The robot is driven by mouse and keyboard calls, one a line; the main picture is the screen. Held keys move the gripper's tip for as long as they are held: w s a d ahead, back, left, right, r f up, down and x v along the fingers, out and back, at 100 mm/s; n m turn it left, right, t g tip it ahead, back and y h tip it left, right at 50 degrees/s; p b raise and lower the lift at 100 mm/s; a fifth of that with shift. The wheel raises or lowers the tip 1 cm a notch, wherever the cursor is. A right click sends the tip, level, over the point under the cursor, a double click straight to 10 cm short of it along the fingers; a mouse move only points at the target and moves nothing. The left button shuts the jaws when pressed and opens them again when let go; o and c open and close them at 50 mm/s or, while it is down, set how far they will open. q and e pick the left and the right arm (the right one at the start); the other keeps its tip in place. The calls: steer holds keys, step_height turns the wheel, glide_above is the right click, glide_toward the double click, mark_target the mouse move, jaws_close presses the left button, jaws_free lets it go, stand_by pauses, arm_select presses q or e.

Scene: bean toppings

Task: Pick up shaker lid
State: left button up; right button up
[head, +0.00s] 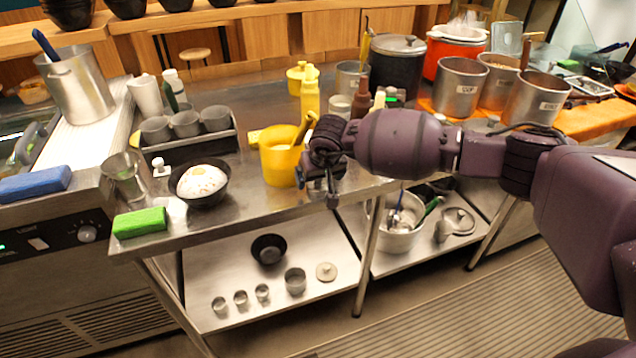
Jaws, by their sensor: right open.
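A round, flat, pale lid (326,271) with a small knob lies on the lower shelf, just right of a metal cup (295,282). I cannot tell for certain whether it is the shaker lid. A small white object (162,168) on the tabletop, beside a tilted-looking metal cup (126,178), is too small to identify. My right gripper (331,190) is open at the table's front edge, just right of the yellow pitcher (280,158), above and apart from the pale lid. Its fingers are small and partly dark in view. My left gripper is not in view.
On the table (225,228) stand a black bowl of rice and egg (203,196), a green sponge (139,222) and a rack of grey cups (189,145). Small metal cups and a black bowl (268,249) sit on the lower shelf (225,265). A table leg (367,270) stands right of the lid.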

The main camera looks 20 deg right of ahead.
steer(key=shift+w+a+f, duration=0.1)
steer(key=shift+w+f, duration=0.15)
steer(key=shift+f, duration=0.3)
steer(key=c, duration=0.6)
steer(key=shift+c, duration=0.2)
steer(key=shift+r, duration=0.1)
